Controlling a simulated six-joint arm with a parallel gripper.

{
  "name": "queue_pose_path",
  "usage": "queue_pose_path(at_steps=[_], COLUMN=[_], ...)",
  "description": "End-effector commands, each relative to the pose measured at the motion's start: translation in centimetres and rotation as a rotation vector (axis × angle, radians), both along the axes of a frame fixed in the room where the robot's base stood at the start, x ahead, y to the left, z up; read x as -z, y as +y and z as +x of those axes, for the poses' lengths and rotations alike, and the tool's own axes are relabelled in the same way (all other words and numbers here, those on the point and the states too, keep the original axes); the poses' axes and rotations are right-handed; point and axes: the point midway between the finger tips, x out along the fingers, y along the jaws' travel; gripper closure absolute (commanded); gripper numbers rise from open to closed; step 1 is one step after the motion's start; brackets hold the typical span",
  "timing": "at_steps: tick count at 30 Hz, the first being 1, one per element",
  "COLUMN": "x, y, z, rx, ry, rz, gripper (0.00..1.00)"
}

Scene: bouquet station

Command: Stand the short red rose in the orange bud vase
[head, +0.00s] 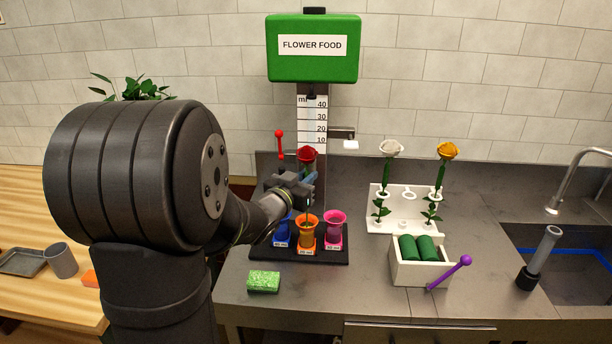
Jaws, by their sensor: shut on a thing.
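The red rose (306,155) is upright, its bloom above my gripper (308,187). My gripper is shut on the rose's stem. The stem runs down below the jaws toward the orange bud vase (307,232). The stem's lower end appears at the vase mouth; I cannot tell whether it is inside. The orange vase stands on a dark tray (335,256), between a blue vase (282,238) on the left and a pink vase (335,226) on the right. My arm partly hides the blue vase.
A green flower food dispenser (313,65) with a measuring tube stands behind. A white rack (410,190) to the right holds a white rose (391,149) and a yellow rose (447,151). A green sponge (264,281) lies in front of the tray. The sink is far right.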

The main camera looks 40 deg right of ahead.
Motion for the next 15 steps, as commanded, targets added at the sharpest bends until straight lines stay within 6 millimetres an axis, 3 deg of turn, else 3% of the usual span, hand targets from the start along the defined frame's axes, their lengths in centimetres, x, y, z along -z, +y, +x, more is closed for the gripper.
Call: queue_pose_path(at_steps=[5,6,9,15], x=[0.0,0.0,0.0,0.0], y=[0.0,0.0,0.0,0.01], z=[0.0,-0.01,0.0,-0.01], rx=[0.0,0.0,0.0,0.0], ry=[0.0,0.0,0.0,0.0], rz=[0.0,0.0,0.0,0.0], gripper=[0.99,0.83,0.63,0.61])
